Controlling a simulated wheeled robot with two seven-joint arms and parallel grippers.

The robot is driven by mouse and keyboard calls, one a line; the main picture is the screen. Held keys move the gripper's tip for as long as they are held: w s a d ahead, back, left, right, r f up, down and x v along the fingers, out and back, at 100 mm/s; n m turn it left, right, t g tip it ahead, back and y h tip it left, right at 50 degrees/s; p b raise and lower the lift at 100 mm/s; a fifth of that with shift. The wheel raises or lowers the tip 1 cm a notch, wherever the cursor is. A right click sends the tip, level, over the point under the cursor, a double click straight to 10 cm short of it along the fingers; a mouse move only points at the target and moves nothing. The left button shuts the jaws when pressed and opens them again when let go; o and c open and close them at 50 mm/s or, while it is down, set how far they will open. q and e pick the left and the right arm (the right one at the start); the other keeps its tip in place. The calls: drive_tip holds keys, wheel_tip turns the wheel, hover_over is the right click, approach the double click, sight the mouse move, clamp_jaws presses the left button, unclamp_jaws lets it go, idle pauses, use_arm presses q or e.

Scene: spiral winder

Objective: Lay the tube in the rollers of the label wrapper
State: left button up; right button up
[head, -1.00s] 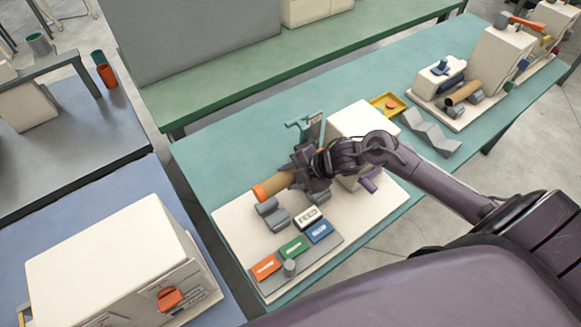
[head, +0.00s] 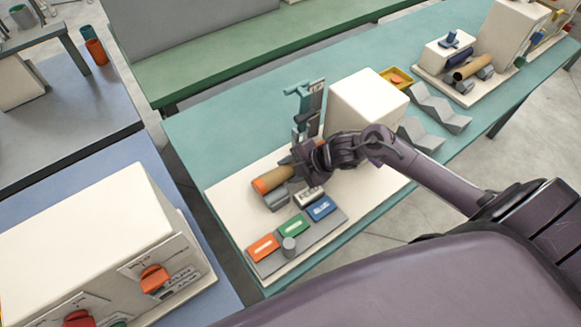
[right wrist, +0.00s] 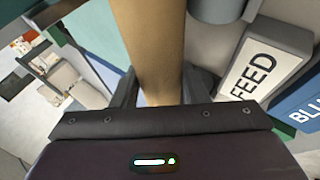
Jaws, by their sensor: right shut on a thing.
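The tan cardboard tube (head: 274,179) has an orange end and lies slanted in my right gripper (head: 298,167). The gripper is shut around it; both fingers flank the tube (right wrist: 150,45) in the right wrist view. The label wrapper's grey rollers (head: 276,200) are directly below the tube, on a cream base plate (head: 228,204). The tube looks very close to the rollers; I cannot tell whether it touches them. Part of a grey roller (right wrist: 215,8) shows beside the tube in the right wrist view. My left gripper is not in view.
A white FEED plate (right wrist: 252,65) and orange (head: 262,247), green (head: 293,226) and blue (head: 321,208) labels lie in front of the rollers. A teal post device (head: 305,105) and cream box (head: 368,98) stand behind. Grey zigzag racks (head: 440,108) and a yellow tray (head: 396,79) are farther right.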

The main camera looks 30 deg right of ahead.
drive_tip(key=o, duration=1.1)
drive_tip(key=shift+c, duration=0.2)
drive_tip(key=v, duration=0.7)
drive_tip(key=shift+s+r+b, duration=0.2)
drive_tip(key=shift+r+b, duration=0.15)
drive_tip(key=shift+b, duration=0.05)
drive_tip(key=shift+d, duration=0.15)
